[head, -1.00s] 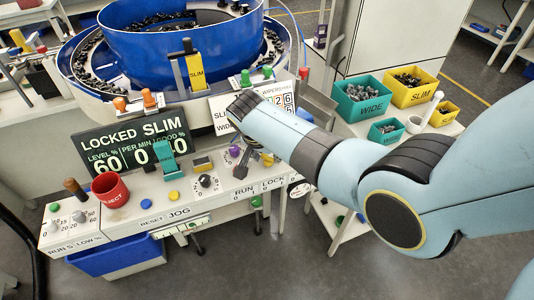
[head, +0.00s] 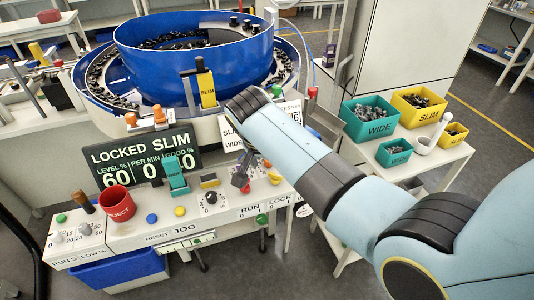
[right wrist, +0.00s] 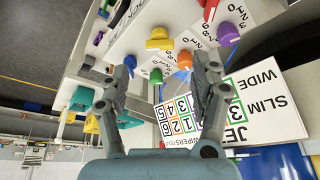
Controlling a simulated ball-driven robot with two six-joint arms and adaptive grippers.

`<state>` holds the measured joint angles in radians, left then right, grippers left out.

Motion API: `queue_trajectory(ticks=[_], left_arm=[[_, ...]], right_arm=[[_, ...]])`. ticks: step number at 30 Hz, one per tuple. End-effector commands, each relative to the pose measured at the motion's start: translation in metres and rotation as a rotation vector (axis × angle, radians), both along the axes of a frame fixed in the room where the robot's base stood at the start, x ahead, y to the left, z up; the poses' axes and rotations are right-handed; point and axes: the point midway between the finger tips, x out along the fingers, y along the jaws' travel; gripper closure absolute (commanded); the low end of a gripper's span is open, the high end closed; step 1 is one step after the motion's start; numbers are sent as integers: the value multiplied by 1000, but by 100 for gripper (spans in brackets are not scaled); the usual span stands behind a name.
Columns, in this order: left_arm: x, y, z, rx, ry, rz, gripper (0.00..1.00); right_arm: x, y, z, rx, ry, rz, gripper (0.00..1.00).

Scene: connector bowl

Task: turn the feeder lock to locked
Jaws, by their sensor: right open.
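The feeder's display (head: 145,162) reads LOCKED SLIM. My right gripper (head: 242,174) hangs over the panel beside the knobs, partly hidden by my arm. In the right wrist view the right gripper (right wrist: 164,60) is open with nothing between its fingers. A yellow-orange knob (right wrist: 160,38), a red knob (right wrist: 208,10) and a purple knob (right wrist: 228,34) lie beyond its fingertips. My left gripper is out of view.
The blue feeder bowl (head: 190,62) stands behind the panel. A red cup (head: 117,203), a teal lever (head: 176,175) and a black dial (head: 211,199) are left of the gripper. Teal and yellow bins (head: 370,120) stand on a side table at right.

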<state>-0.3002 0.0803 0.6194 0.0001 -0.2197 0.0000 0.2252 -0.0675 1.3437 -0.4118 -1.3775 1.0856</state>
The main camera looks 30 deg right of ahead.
Motion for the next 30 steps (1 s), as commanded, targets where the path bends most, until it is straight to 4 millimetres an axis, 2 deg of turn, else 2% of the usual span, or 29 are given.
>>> queue_trajectory(ticks=[1, 6, 11, 26, 28, 30], left_arm=[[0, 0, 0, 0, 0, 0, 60], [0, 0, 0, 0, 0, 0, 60], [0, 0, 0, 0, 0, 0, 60], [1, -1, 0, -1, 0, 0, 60], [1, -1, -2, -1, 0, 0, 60], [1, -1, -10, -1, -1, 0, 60]], right_arm=[[-1, 5, 11, 4, -4, 0, 37], [-7, 15, 37, 2, -1, 0, 37], [-10, 18, 49, 1, 0, 0, 37], [-10, 18, 50, 1, 1, 0, 37], [-12, 18, 47, 1, 4, 0, 37], [-19, 17, 32, -1, 18, 0, 37]])
